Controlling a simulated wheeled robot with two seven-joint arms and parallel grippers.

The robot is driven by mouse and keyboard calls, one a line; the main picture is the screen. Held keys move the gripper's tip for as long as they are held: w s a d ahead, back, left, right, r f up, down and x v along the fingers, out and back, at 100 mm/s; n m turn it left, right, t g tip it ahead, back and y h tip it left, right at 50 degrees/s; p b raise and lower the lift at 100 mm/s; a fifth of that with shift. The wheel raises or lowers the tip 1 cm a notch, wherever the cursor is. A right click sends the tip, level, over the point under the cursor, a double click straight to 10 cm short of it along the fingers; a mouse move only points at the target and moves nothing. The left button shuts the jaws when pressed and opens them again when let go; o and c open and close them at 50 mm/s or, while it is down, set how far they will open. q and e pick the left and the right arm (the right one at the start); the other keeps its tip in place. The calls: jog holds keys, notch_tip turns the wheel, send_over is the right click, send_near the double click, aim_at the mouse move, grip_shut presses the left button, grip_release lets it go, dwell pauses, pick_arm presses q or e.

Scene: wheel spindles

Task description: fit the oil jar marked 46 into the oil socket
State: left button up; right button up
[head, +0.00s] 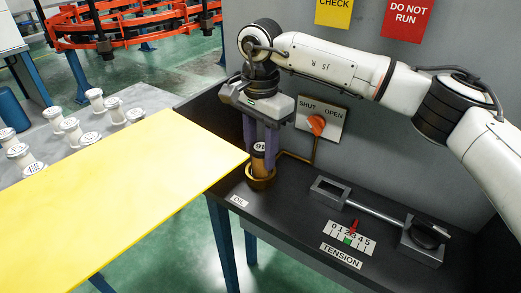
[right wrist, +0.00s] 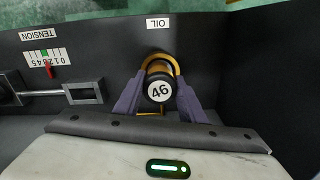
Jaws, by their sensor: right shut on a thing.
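The oil jar marked 46 (head: 259,161) is dark with an amber band and a white top label. It is upright between the purple fingers of my right gripper (head: 261,150), which is shut on it. The brass oil socket (head: 261,183) is on the black bench behind the OIL label, and the jar's lower end is at its mouth. How deep the jar sits is hidden. In the right wrist view, the jar's 46 label (right wrist: 159,91) faces the camera, with the socket's rim (right wrist: 177,68) curving behind it. My left gripper is not in view.
A yellow panel (head: 120,200) covers the left foreground, its corner close to the jar. A SHUT/OPEN valve with an orange knob (head: 317,124) is on the wall behind. A tension device (head: 425,240) lies right on the bench. Several white spools (head: 70,128) stand on a grey table.

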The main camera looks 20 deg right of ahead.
jog(key=shift+f, duration=0.15)
jog(key=o, duration=1.1)
notch_tip(320, 180, up, 12)
jog(key=shift+r+p, duration=0.2)
jog(key=shift+p, duration=0.2)
